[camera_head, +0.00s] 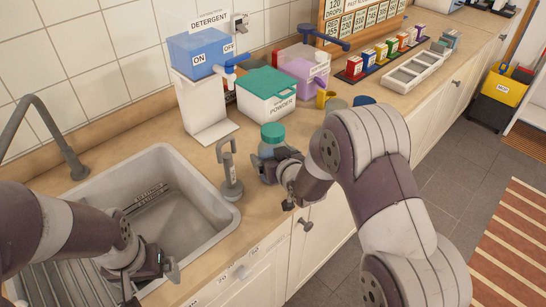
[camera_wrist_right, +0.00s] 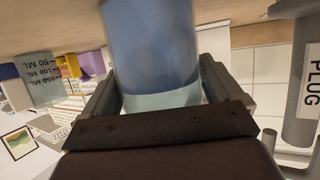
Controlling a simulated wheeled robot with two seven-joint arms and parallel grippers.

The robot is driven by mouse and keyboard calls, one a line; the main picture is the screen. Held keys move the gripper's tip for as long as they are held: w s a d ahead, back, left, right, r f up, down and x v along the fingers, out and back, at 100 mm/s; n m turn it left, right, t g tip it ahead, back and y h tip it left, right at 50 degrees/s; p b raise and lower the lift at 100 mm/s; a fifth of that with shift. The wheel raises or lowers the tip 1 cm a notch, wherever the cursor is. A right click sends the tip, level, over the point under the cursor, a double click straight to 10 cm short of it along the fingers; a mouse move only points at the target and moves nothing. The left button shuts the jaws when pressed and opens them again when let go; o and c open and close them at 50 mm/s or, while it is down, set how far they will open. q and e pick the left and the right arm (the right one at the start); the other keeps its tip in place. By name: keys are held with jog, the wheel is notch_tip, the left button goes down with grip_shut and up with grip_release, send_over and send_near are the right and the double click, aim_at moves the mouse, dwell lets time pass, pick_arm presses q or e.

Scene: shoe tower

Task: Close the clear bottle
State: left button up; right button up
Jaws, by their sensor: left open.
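The clear bottle (camera_head: 270,151) stands upright on the counter edge to the right of the sink, with a teal cap (camera_head: 273,132) on top. I cannot tell how tight the cap sits. In the right wrist view the bottle (camera_wrist_right: 152,50) shows blue liquid and lies between both fingers, which sit against its sides. My right gripper (camera_head: 276,170) is shut on the bottle's body from the front. It also shows in the right wrist view (camera_wrist_right: 160,92). My left gripper (camera_head: 153,284) is open and empty, low over the sink's front right edge, apart from the bottle.
A grey plug (camera_head: 230,175) with a loop handle stands just left of the bottle. Behind are the detergent dispenser (camera_head: 200,85) and a powder box (camera_head: 266,92) with a green lid. The sink (camera_head: 222,212) and tap (camera_head: 72,165) are at left. Small cups stand behind my right arm.

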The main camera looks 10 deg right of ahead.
aim_at(276, 142)
jog(key=c, duration=0.8)
jog(key=shift+r, duration=0.15)
jog(key=shift+r, duration=0.25)
pick_arm(q)
jog(key=shift+f, duration=0.2)
pick_arm(e)
jog(key=r, duration=0.4)
jog(key=shift+d, duration=0.35)
pick_arm(q)
jog(key=shift+r+p, duration=0.3)
jog(key=shift+r, duration=0.25)
pick_arm(e)
jog(key=s+d+r, duration=0.3)
jog(key=d+r, duration=0.3)
jog(key=d, duration=0.4)
jog(key=shift+d+r, duration=0.15)
jog(key=shift+d, duration=0.15)
